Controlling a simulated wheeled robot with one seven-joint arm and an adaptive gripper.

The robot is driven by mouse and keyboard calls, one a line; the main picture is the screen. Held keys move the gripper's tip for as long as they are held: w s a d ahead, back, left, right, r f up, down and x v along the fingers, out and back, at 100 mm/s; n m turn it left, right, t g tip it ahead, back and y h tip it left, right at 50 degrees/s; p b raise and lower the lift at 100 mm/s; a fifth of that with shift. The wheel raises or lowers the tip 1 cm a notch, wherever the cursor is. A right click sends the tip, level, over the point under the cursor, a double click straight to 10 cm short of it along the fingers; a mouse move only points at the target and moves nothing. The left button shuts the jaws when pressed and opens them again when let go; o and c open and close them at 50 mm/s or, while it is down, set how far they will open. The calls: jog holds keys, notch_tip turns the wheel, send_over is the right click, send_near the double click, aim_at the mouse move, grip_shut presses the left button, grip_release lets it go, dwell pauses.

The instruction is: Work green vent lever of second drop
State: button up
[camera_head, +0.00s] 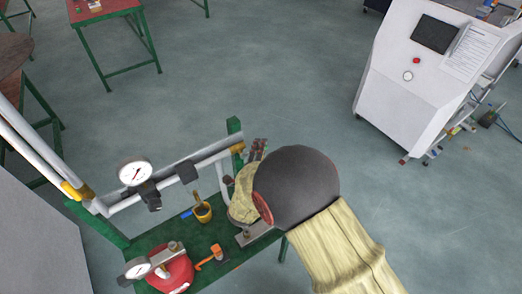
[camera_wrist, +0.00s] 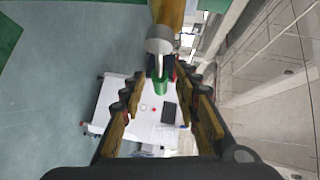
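My gripper (camera_wrist: 161,83) is open in the wrist view, its two yellow-padded fingers spread apart. A small green part (camera_wrist: 161,87), which looks like the green vent lever, shows between the fingertips, with a visible gap on each side. It sits just beyond the grey, round end of a pipe (camera_wrist: 160,43) with a yellow-brown section. In the head view my gripper (camera_head: 259,147) is at the right end of the grey pipe (camera_head: 212,152), beside a green post (camera_head: 234,126). There the lever is hidden or too small to tell.
A pressure gauge (camera_head: 134,173) and dark fittings sit along the pipe. A white console (camera_head: 412,95) stands apart at the upper right. The floor between is clear.

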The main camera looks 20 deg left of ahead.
jog(key=shift+w, duration=0.25)
jog(key=shift+c, duration=0.8)
grip_shut()
